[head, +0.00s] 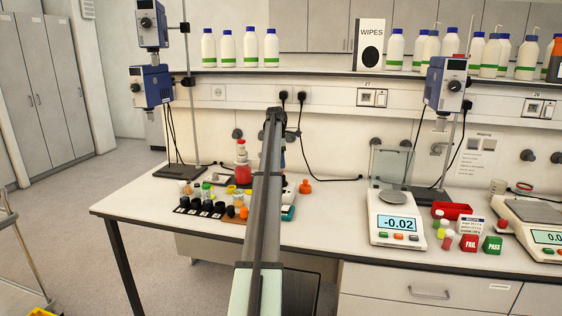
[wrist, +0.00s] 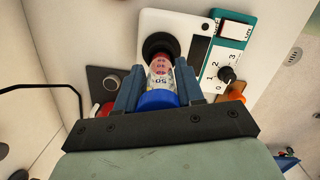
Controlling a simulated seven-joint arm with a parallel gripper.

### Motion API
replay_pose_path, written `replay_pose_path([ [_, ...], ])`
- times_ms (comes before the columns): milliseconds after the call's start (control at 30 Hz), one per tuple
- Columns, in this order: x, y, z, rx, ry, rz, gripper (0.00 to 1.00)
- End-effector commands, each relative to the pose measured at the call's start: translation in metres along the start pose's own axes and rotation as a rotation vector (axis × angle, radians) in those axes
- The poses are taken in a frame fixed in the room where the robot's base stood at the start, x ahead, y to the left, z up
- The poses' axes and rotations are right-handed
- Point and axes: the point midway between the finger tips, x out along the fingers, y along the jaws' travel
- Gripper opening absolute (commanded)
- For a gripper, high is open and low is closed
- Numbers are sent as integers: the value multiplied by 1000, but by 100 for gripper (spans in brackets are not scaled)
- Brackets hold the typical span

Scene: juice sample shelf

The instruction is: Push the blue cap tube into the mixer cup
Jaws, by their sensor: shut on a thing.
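In the wrist view my gripper (wrist: 158,70) is shut on a clear tube with printed marks and reddish contents. The tube's blue cap (wrist: 157,99) sits between the fingers, toward the palm. The tube's far end points at the black mixer cup (wrist: 160,44) and overlaps its opening; I cannot tell how deep it is or whether it touches. The mixer (wrist: 205,22) has a white top, a teal side and a dial. In the head view my arm hides the gripper, tube and cup; only a teal-and-white edge of the mixer (head: 288,212) shows.
An orange item (head: 305,187) stands just right of the mixer. A black rack (head: 200,208) with several capped tubes lies to the left. A balance (head: 397,226) reading -0.02 and a red tray (head: 452,210) stand to the right. The bench's front left is clear.

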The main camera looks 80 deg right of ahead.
Motion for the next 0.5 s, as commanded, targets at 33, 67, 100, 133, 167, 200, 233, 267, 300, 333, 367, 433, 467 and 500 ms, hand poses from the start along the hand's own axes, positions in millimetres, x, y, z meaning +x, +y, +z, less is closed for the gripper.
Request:
replay_pose_path([
  [33, 1, 0, 0, 0, 0, 0, 6],
  [67, 2, 0, 0, 0, 0, 0, 6],
  [100, 2, 0, 0, 0, 0, 0, 6],
  [133, 3, 0, 0, 0, 0, 0, 6],
  [167, 3, 0, 0, 0, 0, 0, 6],
  [200, 4, 0, 0, 0, 0, 0, 6],
  [233, 5, 0, -1, 0, 0, 0, 6],
  [267, 5, 0, -1, 0, 0, 0, 6],
  [300, 6, 0, -1, 0, 0, 0, 6],
  [333, 6, 0, -1, 0, 0, 0, 6],
  [367, 7, 0, -1, 0, 0, 0, 6],
  [433, 8, 0, -1, 0, 0, 0, 6],
  [467, 8, 0, -1, 0, 0, 1, 6],
  [500, 9, 0, -1, 0, 0, 1, 6],
])
